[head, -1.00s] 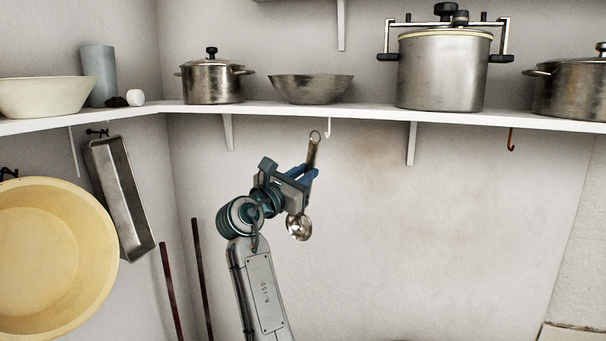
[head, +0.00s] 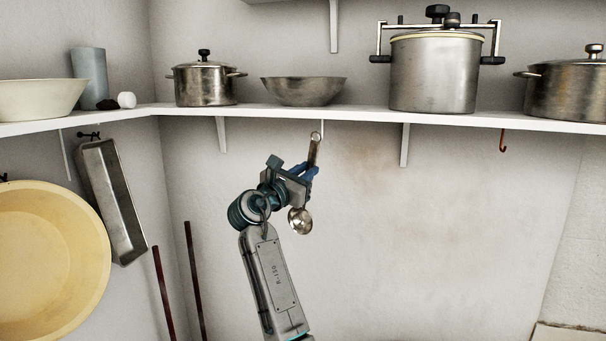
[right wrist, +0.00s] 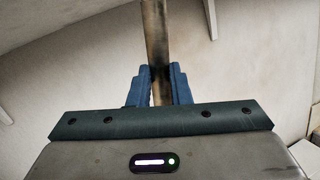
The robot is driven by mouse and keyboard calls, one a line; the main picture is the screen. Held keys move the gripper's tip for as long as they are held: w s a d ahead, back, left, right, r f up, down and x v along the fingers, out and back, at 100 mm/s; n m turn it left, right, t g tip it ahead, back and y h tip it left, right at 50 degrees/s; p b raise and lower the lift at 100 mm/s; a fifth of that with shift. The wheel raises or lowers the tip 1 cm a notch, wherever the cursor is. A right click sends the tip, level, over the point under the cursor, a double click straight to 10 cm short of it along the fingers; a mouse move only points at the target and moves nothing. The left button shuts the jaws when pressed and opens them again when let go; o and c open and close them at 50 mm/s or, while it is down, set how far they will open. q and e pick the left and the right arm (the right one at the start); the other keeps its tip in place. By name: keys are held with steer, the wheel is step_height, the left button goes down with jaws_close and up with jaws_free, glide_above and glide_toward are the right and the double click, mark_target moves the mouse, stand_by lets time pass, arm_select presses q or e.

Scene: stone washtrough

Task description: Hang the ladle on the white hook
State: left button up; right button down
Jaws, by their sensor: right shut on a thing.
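The ladle (head: 300,221) is metal, with its round bowl low and its handle rising to a holed end just under the shelf. My right gripper (head: 312,173) is shut on the ladle's handle, which runs upright between the blue fingers in the right wrist view (right wrist: 156,35). The white hook (head: 323,127) hangs from the shelf's underside, directly by the top end of the handle and partly overlapped by it. I cannot tell whether they touch. My left gripper is not in view.
The white shelf (head: 365,116) bears pots and a metal bowl (head: 303,91). A shelf bracket (head: 404,146) stands right of the white hook, and a red-brown hook (head: 503,141) hangs farther right. A yellow basin (head: 45,255) and long metal tray (head: 112,200) hang at left.

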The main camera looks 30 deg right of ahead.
steer(key=shift+w+d, duration=0.65)
steer(key=shift+d, duration=0.15)
steer(key=shift+w+d+f, duration=0.35)
steer(key=shift+d+f, duration=0.05)
steer(key=shift+f, duration=0.2)
steer(key=c, duration=0.7)
jaws_free()
steer(key=shift+o, duration=0.2)
steer(key=v, duration=0.7)
stand_by(0.7)
